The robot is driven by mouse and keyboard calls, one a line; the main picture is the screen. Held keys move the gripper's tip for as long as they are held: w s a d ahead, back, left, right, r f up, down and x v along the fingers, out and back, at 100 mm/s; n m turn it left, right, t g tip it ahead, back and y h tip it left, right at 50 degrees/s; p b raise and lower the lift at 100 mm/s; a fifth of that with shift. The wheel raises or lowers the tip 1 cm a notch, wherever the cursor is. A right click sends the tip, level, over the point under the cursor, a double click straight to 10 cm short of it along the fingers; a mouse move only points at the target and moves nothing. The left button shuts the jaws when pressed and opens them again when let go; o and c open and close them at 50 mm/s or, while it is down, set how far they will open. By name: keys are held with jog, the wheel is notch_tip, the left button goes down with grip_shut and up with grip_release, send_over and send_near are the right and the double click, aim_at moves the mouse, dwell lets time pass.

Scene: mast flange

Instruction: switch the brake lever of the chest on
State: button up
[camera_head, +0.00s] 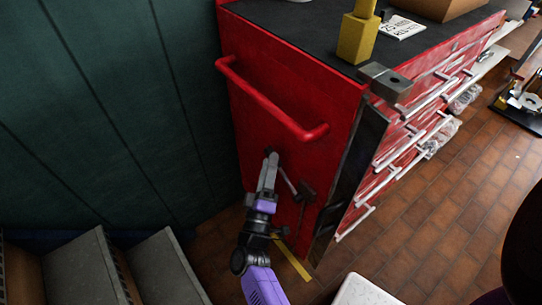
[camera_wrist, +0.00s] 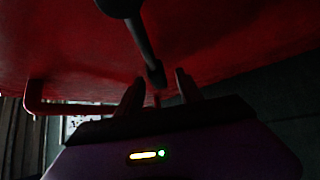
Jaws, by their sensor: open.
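The red chest (camera_head: 240,110) stands at the centre of the head view, its side panel facing my arm. The brake lever (camera_head: 287,180) is a thin grey rod low on that panel, running up and left from a dark pivot. My gripper (camera_head: 268,158) is at the panel beside the lever's upper end, partly covering it. In the wrist view, the lever (camera_wrist: 142,42) comes down from its dark round pivot. Its end lies between the open fingertips of my gripper (camera_wrist: 158,88), or just beyond them. I cannot tell whether a finger touches it.
A red bar handle (camera_head: 270,98) sticks out above my gripper and also shows in the wrist view (camera_wrist: 70,109). A green wall (camera_head: 110,110) stands close on the left, with grey steps (camera_head: 75,270) below.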

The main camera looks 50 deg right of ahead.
jog(key=v, duration=0.4)
jog(key=shift+s+a+f, duration=0.15)
jog(key=shift+a, duration=0.2)
